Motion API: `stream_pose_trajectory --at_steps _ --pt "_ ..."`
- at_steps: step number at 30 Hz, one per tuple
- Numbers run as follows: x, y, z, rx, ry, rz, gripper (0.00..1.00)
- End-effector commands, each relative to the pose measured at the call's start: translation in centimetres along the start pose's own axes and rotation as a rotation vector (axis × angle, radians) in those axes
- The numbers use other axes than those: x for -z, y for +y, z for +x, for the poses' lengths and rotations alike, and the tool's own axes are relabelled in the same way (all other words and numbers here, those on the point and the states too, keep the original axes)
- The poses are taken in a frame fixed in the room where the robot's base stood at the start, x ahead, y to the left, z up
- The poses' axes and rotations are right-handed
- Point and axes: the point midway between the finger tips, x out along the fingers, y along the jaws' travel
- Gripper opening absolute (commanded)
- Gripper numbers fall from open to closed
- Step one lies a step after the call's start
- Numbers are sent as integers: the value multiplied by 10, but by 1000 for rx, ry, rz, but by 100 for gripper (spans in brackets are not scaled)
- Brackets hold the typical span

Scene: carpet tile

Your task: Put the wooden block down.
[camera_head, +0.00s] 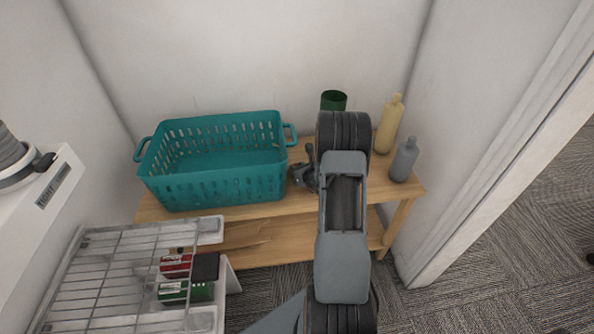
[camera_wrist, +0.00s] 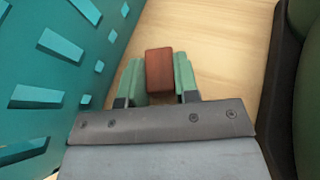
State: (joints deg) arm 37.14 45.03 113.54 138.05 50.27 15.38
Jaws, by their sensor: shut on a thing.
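The wooden block (camera_wrist: 159,70) is a small reddish-brown block in the wrist view. My gripper (camera_wrist: 158,75) is shut on it, with one green finger on each side. Behind the block lies the pale wooden tabletop (camera_wrist: 215,30); I cannot tell whether the block touches it. In the head view my gripper (camera_head: 304,172) shows only in part, over the wooden table (camera_head: 238,209) just right of the teal basket (camera_head: 216,186). The block is not visible in the head view.
The teal basket's slotted wall (camera_wrist: 50,70) is close on the left of my gripper. A dark green container (camera_head: 334,100), a yellow bottle (camera_head: 389,125) and a grey bottle (camera_head: 404,160) stand to the right. A wire rack (camera_head: 130,270) stands at front left.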

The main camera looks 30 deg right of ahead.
Motion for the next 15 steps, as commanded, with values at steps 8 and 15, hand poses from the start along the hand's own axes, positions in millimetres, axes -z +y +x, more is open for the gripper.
stream_pose_trajectory --at_steps 8,15 --pt "2 0 1 0 -1 0 7" --pt "2 0 1 0 -1 0 47"
